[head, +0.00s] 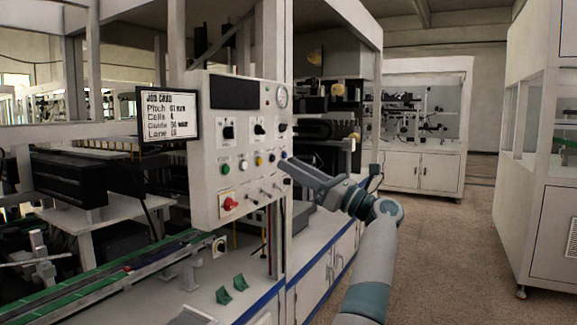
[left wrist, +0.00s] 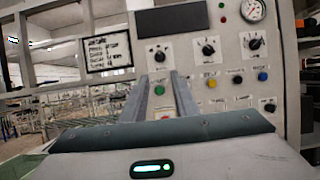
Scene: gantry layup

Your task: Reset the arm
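My left gripper (head: 287,166) is in front of the right edge of the grey control panel (head: 205,150), at the height of its button row. Its arm rises from the bottom right of the head view. In the left wrist view the two fingers of my left gripper (left wrist: 160,76) point at the panel (left wrist: 222,50) with a gap between them, holding nothing. I cannot tell whether the fingertips touch the panel. My right gripper is not in view.
A job card screen (head: 168,115) hangs at the panel's left. A white cabinet (head: 420,175) stands behind. Open floor (head: 450,250) lies to the right.

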